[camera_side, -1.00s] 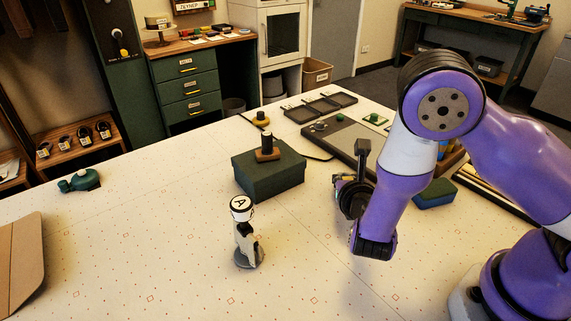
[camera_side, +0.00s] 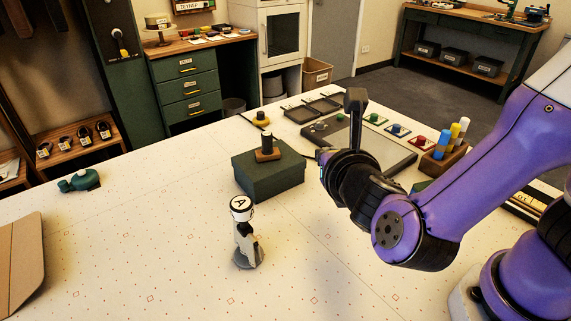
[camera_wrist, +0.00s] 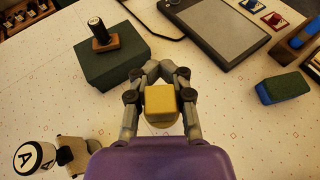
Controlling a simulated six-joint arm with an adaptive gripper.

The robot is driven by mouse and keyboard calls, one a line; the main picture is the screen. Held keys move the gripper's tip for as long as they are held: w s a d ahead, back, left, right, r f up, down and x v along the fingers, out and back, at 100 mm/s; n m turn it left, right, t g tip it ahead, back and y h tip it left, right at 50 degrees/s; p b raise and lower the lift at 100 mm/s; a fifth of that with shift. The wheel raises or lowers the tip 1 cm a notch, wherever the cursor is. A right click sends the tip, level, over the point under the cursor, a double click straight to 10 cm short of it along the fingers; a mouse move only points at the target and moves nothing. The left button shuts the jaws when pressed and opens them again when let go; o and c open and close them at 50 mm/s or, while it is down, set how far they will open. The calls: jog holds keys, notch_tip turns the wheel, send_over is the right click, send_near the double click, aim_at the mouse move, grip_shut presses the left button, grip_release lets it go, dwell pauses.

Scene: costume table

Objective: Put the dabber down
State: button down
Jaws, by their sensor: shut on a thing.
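My gripper (camera_wrist: 160,72) is shut on a yellow-tan, square-topped thing (camera_wrist: 159,99) with a rounded part under it, which I take to be the dabber. In the wrist view it sits between both fingers, above the patterned tabletop (camera_wrist: 225,125). In the side view my gripper hangs right of the green box, and the held thing cannot be made out there. Whether its underside touches anything is hidden.
The green box (camera_side: 268,176) carries a black-handled stamp (camera_side: 267,147). A white-topped "A" figure (camera_side: 243,230) stands in front. A grey pad (camera_side: 375,142) and a green-blue sponge (camera_wrist: 284,89) lie to the right. The front tabletop is mostly clear.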

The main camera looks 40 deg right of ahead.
jog(key=w+d+r+n+t+y, duration=0.1)
jog(key=w+d+r+n+y, duration=0.1)
jog(key=r, duration=0.3)
jog(key=w+d+r+n+t+y, duration=0.1)
jog(key=w+r+y, duration=0.1)
jog(key=r, duration=0.4)
jog(key=n+g+y, duration=0.3)
jog(key=n+y, duration=0.9)
send_over(156, 289)
notch_tip(156, 289, down, 19)
jog(key=shift+d, duration=0.1)
notch_tip(156, 289, down, 4)
jog(key=shift+r+y, duration=0.1)
jog(key=shift+y, duration=0.2)
jog(key=shift+f, duration=0.6)
jog(key=shift+f, duration=0.1)
